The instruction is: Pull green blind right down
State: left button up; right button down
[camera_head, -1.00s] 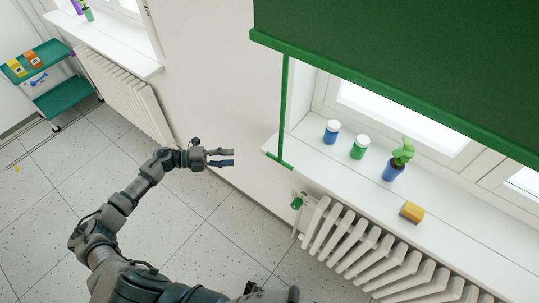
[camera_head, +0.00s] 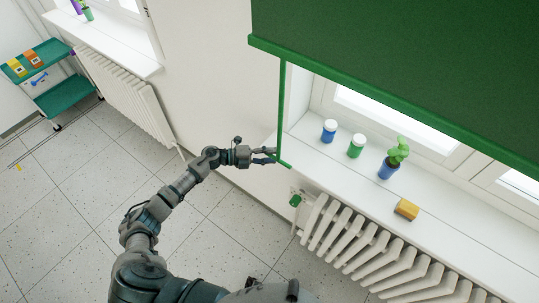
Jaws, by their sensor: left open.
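The green blind (camera_head: 400,70) hangs partly lowered over the window at the upper right, with a green bar along its bottom edge. A thin green pull rod (camera_head: 282,110) hangs from the bar's left end and has a short crosspiece at its foot. My left gripper (camera_head: 270,154) is open, its fingers pointing right at the lower end of the rod. The fingertips overlap the rod's edge in the picture; I cannot tell whether they touch it. My right gripper is not in view.
A white radiator (camera_head: 370,250) stands below. A teal cart (camera_head: 50,80) is far left.

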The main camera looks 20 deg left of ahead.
pick_arm(q)
jog(key=shift+d, duration=0.3)
grip_shut()
